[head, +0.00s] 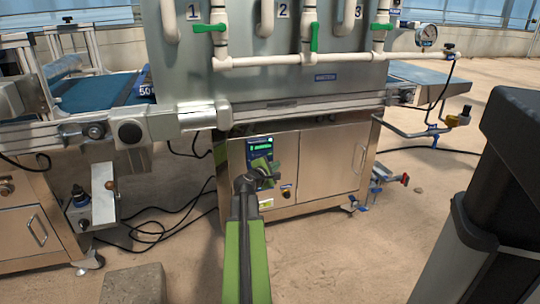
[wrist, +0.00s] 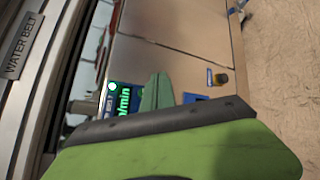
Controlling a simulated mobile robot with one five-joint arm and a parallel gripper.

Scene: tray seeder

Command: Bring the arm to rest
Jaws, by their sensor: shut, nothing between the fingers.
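My green arm reaches forward from the bottom of the head view. My gripper (head: 262,172) is at its end, in front of the steel cabinet under the seeder. It is shut and empty. It overlaps the lower part of a small blue panel with a green-lit display (head: 259,146); I cannot tell from the head view whether it touches. In the wrist view, a green finger (wrist: 157,92) shows beside the display (wrist: 122,102), and my green arm part fills the bottom.
The seeder panel carries white pipes with green valve handles (head: 315,37), numbered 1 to 3. A blue belt (head: 95,90) runs left. Black cables (head: 150,230) lie on the floor. A concrete block (head: 134,284) stands at bottom left.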

